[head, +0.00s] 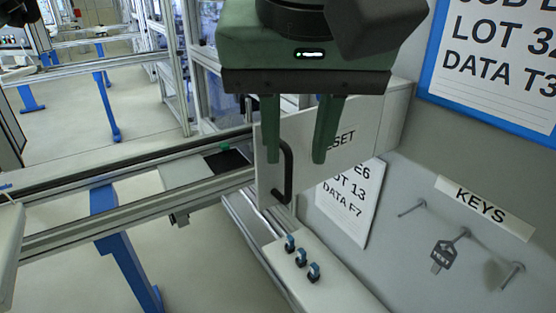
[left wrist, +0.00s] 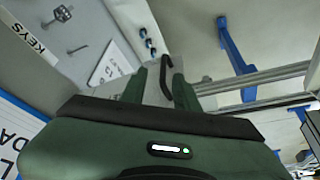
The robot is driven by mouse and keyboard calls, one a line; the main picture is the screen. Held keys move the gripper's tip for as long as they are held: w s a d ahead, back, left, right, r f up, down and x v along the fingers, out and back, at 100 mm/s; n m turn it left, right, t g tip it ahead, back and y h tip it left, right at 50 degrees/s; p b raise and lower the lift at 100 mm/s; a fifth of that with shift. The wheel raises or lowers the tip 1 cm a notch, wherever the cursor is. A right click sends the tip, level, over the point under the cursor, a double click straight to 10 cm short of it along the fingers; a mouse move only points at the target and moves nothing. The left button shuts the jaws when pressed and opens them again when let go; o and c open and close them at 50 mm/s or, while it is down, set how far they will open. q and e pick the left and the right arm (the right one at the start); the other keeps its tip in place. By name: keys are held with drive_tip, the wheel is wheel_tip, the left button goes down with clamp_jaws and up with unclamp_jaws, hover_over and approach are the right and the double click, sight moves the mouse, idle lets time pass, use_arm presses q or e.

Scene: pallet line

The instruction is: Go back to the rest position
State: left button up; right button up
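My left gripper (head: 295,160) is green with two straight fingers. It points down in the upper middle of the head view, its fingers apart with nothing held between them. It also shows in the left wrist view (left wrist: 157,78). Behind the fingers is a pale panel (head: 300,140) with lettering ending in "ESET", partly covered by a finger. A black bar handle (head: 288,172) is on the panel, close to the left-hand fingertip. In the wrist view the handle (left wrist: 167,82) appears between the fingers; contact cannot be told. My right gripper is not in view.
A KEYS sign (head: 485,207) and hooks, one holding a dark tag (head: 442,256), are on the right wall. A lot sheet (head: 348,205) hangs beside the panel. Several blue-topped fittings (head: 302,257) sit below. A conveyor rail (head: 130,212) crosses left; open floor lies beyond.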

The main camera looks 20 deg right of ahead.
use_arm(q)
drive_tip(key=shift+s+a+r, duration=0.1)
drive_tip(key=shift+r, duration=0.2)
